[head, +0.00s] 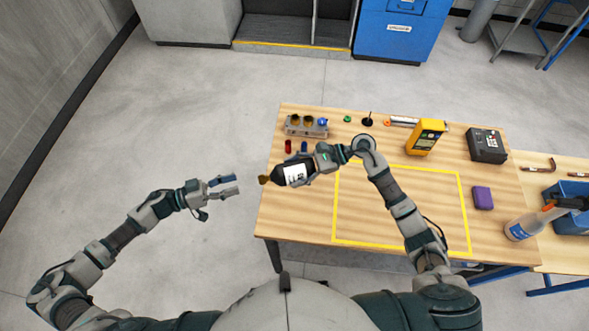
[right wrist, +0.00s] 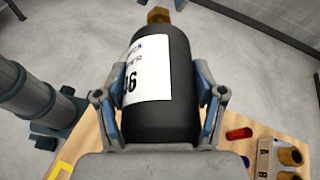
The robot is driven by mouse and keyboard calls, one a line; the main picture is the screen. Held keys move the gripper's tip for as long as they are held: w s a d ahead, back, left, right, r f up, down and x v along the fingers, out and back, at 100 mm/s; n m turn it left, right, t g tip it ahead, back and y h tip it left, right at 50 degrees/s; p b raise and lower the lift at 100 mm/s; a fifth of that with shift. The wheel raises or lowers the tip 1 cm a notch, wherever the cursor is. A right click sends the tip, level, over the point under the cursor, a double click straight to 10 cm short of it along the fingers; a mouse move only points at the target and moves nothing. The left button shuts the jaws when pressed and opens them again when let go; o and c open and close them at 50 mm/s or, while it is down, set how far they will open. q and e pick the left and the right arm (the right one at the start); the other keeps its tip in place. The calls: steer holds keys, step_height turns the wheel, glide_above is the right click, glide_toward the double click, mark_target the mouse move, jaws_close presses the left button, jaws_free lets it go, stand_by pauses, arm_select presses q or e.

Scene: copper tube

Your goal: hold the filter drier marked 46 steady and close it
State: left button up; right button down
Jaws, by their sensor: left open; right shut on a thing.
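The filter drier (head: 293,173) is a black cylinder with a white label and a brass end (head: 264,180) pointing left. In the right wrist view the filter drier (right wrist: 172,95) shows part of its label, ending in 46. My right gripper (head: 308,172) is shut around its body and holds it above the table's left edge. My left gripper (head: 237,183) is open and empty, left of the brass end and apart from it.
A block (head: 293,128) with brass and blue fittings stands at the table's back left. A yellow meter (head: 426,137), a dark box (head: 487,145), a purple block (head: 482,198) and a spray bottle (head: 522,228) are on the right. The yellow-taped area (head: 400,215) is clear.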

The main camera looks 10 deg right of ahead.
arm_select(q)
steer(key=shift+s+r+g, duration=0.45)
steer(key=shift+s+g, duration=0.05)
steer(key=shift+s, duration=0.2)
steer(key=shift+d, duration=0.1)
steer(key=w+d, duration=0.1)
steer(key=d, duration=0.7)
steer(key=shift+w, duration=0.15)
steer(key=shift+a, duration=0.1)
steer(key=shift+c, duration=0.2)
